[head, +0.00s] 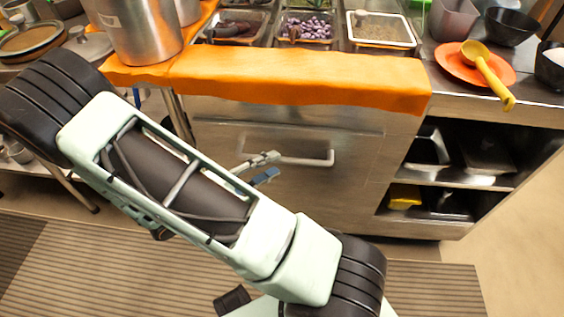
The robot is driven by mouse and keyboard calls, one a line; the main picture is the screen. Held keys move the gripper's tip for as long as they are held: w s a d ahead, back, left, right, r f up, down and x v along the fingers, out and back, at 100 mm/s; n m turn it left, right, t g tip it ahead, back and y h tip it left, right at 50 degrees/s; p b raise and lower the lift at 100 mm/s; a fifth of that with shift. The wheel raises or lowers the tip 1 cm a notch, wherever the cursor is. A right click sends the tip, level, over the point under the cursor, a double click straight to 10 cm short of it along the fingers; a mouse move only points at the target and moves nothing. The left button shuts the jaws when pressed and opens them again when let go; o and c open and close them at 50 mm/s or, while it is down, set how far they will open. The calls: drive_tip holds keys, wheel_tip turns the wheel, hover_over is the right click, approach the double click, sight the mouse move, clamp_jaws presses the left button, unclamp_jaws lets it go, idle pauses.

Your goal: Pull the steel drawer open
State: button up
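The steel drawer (346,180) is in the front of the steel counter, below the orange cloth, and its face looks flush with the counter front. Its bar handle (308,161) runs sideways across the face. My gripper (273,166) is at the left end of the handle, its two fingertips apart, one higher and one lower. The picture does not show whether the fingers touch the handle. My arm hides the rest of the gripper and the lower left of the drawer front.
Open shelves (470,180) with dark trays are right of the drawer. An orange cloth (290,82) hangs over the counter edge above it. A yellow ladle (490,75) on an orange plate (460,68) overhangs the counter edge. Striped mats cover the floor in front.

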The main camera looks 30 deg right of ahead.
sight(278, 162)
drive_tip(key=shift+b+x, duration=0.45)
drive_tip(key=shift+x, duration=1.75)
drive_tip(key=shift+s, duration=0.1)
drive_tip(key=shift+c, duration=0.4)
clamp_jaws()
